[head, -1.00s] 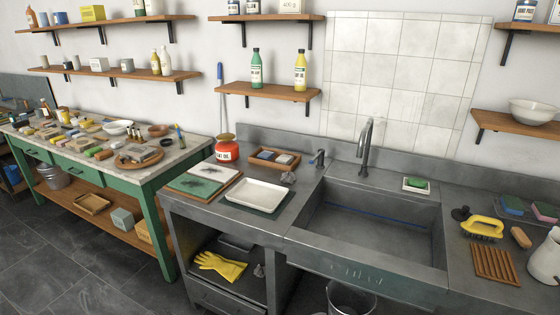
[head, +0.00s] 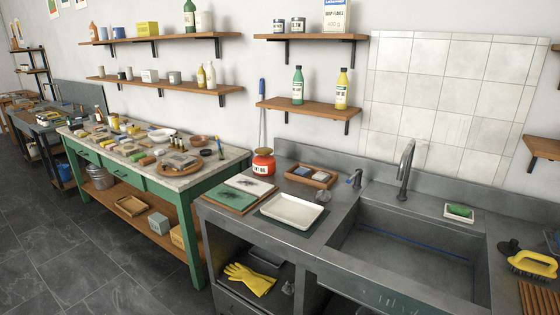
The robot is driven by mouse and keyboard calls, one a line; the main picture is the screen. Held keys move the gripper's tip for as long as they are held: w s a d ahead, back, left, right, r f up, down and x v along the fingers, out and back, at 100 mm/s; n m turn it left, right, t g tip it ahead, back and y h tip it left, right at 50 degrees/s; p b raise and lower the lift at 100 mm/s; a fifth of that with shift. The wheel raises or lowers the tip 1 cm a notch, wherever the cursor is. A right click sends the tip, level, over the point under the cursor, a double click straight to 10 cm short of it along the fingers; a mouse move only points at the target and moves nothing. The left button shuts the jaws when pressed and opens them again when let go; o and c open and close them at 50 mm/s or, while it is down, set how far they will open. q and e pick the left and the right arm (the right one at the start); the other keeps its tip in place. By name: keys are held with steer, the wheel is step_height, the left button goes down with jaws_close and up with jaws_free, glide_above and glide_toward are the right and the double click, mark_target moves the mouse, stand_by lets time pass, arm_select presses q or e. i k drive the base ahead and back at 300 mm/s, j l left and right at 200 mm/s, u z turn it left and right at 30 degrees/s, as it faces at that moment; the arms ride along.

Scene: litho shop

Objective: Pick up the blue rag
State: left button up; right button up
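No thing in the head view can be made out for sure as a blue rag. A small blue-grey piece (head: 303,172) lies in the wooden tray (head: 289,174) at the back of the steel counter, but it is too small to tell whether it is cloth. A crumpled grey thing (head: 323,196) lies on the counter just in front of that tray. Another small crumpled grey thing (head: 288,287) is in the open cabinet below. Neither of my grippers is in view.
A white tray (head: 293,212), a red pot (head: 263,165) and a steel sink (head: 405,262) with a tall tap (head: 405,170) crowd the counter. Yellow gloves (head: 249,279) lie in the cabinet. A cluttered green table (head: 182,211) stands at left. Dark floor (head: 110,268) in front is free.

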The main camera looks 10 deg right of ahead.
mark_target(302, 172)
steer(key=i+j+z, duration=0.2)
steer(key=z, duration=0.3)
steer(key=i+j+z, duration=0.2)
steer(key=z, duration=0.25)
